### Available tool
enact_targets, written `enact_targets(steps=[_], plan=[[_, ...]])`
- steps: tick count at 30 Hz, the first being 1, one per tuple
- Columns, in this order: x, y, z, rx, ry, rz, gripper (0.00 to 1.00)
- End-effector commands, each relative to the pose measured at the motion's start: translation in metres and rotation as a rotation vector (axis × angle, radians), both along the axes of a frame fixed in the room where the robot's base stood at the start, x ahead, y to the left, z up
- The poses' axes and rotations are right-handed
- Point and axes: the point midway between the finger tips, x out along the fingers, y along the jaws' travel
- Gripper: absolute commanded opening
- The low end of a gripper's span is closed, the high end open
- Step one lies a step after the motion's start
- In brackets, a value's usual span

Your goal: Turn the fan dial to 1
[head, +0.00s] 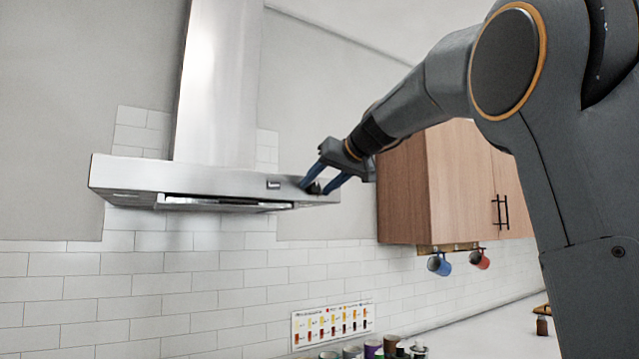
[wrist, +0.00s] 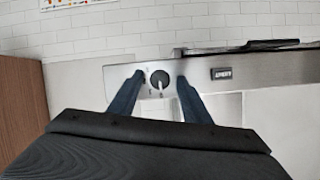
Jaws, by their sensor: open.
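The fan dial (wrist: 160,80) is a round dark knob on the front panel of the steel range hood (head: 130,172). In the head view the dial (head: 313,188) sits near the hood's right end, partly covered by my fingers. My gripper (wrist: 160,85) is open, with one blue finger on each side of the dial. A gap shows between the dial and each finger in the wrist view. In the head view the fingertips of my gripper (head: 313,190) are at the hood's front face. The markings around the dial are too small to read.
A wooden cabinet (head: 400,190) hangs right of the hood, close to my arm. A blue mug (head: 439,264) and a red mug (head: 479,259) hang below it. Several jars (head: 373,348) stand on the counter under a wall chart (head: 333,324). A dark label (wrist: 222,73) is on the hood panel.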

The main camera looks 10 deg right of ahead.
Motion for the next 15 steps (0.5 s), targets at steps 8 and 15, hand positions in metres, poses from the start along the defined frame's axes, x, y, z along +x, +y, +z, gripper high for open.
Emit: enact_targets(steps=[8, 15], plan=[[-0.0002, -0.0002, 0.0, 0.0, 0.0, 0.0, 0.09], [-0.0001, -0.0007, -0.0003, 0.011, 0.003, 0.0, 0.03]])
